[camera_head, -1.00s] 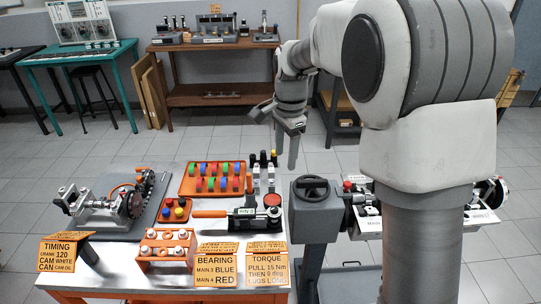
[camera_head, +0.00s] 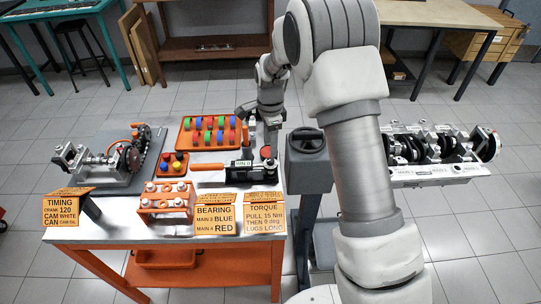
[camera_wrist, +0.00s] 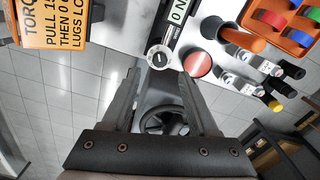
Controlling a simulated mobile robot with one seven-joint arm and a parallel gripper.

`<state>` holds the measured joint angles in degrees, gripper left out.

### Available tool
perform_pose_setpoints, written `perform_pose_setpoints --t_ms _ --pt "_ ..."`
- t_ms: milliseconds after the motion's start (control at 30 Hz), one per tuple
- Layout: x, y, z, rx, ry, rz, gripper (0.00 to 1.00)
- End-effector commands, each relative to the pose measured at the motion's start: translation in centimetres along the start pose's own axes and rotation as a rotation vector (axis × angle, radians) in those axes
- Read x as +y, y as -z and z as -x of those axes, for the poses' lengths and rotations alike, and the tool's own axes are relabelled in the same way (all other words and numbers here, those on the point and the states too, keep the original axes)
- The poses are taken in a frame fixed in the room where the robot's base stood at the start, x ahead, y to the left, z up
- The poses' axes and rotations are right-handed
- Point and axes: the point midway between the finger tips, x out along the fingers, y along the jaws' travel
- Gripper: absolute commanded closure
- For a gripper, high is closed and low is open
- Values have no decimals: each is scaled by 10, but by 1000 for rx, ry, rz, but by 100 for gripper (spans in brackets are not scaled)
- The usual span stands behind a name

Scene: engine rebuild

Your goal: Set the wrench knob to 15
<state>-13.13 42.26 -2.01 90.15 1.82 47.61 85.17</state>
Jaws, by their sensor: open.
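The wrench lies near the right end of the workbench, with an orange grip and a dark body (camera_head: 238,171). In the wrist view, its white display (camera_wrist: 180,12) reads "0 N", partly cut off. The round knob (camera_wrist: 158,57) has a pale rim and dark centre with a pointer; its setting is too small to read. My gripper (camera_wrist: 160,75) is open and empty, pointing down, with its fingertips just short of the knob in the picture. Contact cannot be told.
A red disc (camera_wrist: 197,64) lies beside the knob. A grey post with a handwheel (camera_head: 306,141) stands close right of the bench. The torque sign (camera_head: 264,215) reads "PULL 15 Nm". An orange tray (camera_head: 187,141) holds coloured pieces. An engine block (camera_head: 435,172) stands right.

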Motion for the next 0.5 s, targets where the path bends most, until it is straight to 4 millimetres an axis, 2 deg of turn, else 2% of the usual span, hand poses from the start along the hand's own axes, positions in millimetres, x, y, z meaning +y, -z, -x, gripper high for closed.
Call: perform_pose_setpoints --t_ms 33,200,333,500 --pt "1 0 -12 0 -5 -1 40" --pt "1 1 -40 -1 -3 -1 40" --pt "0 0 -53 -1 -1 -1 40" --pt "0 0 -60 0 0 -1 40"
